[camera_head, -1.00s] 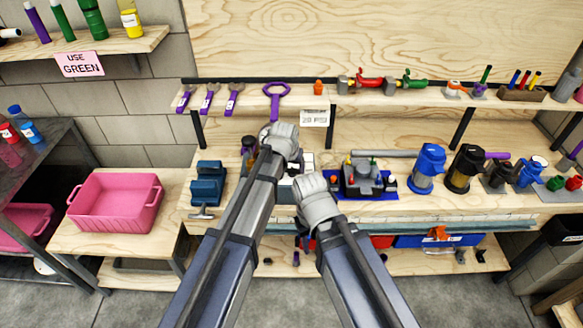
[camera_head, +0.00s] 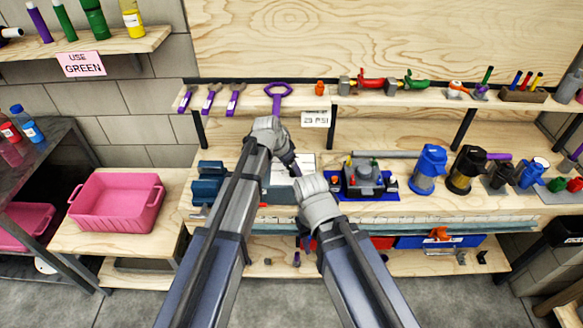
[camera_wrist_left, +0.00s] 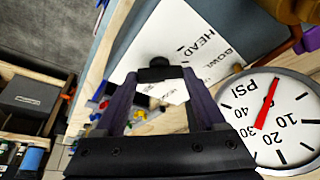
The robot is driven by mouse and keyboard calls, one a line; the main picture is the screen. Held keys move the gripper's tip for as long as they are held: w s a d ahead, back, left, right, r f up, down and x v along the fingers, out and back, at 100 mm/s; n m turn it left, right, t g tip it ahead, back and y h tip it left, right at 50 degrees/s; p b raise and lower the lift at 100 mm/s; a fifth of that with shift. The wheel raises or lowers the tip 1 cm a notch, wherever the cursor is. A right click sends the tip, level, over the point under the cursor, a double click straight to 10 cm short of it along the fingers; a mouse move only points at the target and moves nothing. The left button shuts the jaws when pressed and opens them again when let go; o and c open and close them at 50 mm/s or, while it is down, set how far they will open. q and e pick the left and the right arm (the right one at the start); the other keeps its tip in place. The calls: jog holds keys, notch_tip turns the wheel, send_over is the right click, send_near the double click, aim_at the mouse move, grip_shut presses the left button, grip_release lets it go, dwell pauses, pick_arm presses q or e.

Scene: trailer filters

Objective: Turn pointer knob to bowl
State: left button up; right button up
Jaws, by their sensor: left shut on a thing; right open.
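A pale panel (camera_wrist_left: 215,38) printed HEAD and BOWL fills the top of the left wrist view. A black knob (camera_wrist_left: 157,68) shows at its edge, between the fingertips of my left gripper (camera_wrist_left: 160,78), which is shut on it. The knob's pointer direction cannot be made out. In the head view my left gripper (camera_head: 289,165) reaches down to the right over the white panel (camera_head: 306,161), and its wrist partly covers the panel. My right gripper (camera_head: 312,187) is open, low and to the right; its fingers are largely hidden by its own wrist.
A PSI gauge (camera_wrist_left: 275,118) with a red needle is close beside my left gripper. A blue vise (camera_head: 208,182) stands left on the bench, and a grey device on a blue mat (camera_head: 382,195) stands right. A pink tub (camera_head: 115,204) is farther left.

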dwell(0.3)
pick_arm(q)
jog(key=o, duration=1.3)
jog(key=shift+r, duration=0.1)
jog(key=p+v, duration=0.7)
jog(key=shift+s+a+r, duration=0.1)
jog(key=shift+a+r, duration=0.05)
jog(key=shift+r, duration=0.1)
